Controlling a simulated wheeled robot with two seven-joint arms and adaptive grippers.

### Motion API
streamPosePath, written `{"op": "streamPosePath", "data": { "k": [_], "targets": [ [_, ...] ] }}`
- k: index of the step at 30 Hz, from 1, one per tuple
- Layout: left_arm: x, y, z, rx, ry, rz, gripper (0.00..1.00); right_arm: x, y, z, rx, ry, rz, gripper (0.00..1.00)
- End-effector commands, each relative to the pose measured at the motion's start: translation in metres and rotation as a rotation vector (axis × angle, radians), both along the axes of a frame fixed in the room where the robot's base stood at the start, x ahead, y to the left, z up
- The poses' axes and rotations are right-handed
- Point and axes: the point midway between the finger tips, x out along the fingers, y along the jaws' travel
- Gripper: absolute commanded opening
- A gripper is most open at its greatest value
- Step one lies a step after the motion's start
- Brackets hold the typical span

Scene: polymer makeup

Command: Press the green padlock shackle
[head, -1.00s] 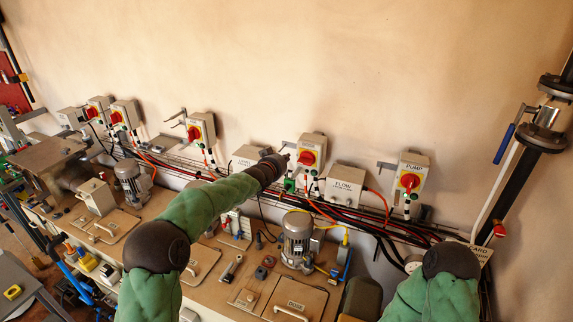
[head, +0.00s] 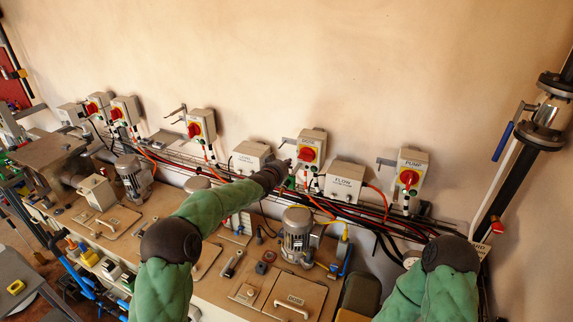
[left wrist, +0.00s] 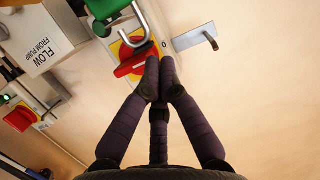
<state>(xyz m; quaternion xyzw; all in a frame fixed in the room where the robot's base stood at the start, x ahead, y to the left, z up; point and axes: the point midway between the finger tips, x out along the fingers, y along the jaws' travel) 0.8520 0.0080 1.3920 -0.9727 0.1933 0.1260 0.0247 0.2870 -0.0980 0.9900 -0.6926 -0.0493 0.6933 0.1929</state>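The green padlock (left wrist: 106,8) is at the top of the left wrist view, cut off by the frame edge. Its bare metal shackle (left wrist: 149,28) curves down beside the red rotary switch (left wrist: 135,62) on its yellow plate. My left gripper (left wrist: 160,66) has its dark fingertips together, just below the shackle end and close to the switch handle; contact cannot be told. In the head view my left gripper (head: 284,168) is in front of the lower left of the middle switch box (head: 312,140) and mostly hides the padlock. My right gripper is out of view.
The FLOW box (head: 344,180) and the PUMP switch box (head: 411,168) stand to the right, with hoses and cables below. A grey lever bracket (left wrist: 197,38) sticks out beside the switch. A motor (head: 297,232) stands on the bench. The wall above is clear.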

Motion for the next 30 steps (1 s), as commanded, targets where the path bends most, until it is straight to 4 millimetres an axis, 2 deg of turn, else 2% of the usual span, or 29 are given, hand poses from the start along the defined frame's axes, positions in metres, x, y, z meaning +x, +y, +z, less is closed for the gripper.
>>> {"op": "streamPosePath", "data": {
  "k": [9,23,30],
  "targets": [
    [0.0,0.0,-0.022,0.001,0.002,-0.001,0.0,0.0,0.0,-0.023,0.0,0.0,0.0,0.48],
    [-0.002,0.001,-0.019,0.0,0.001,-0.001,0.0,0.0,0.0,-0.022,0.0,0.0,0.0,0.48],
    [-0.021,0.009,-0.013,-0.001,0.001,0.0,0.0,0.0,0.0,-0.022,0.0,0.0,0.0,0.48]
  ]
}}
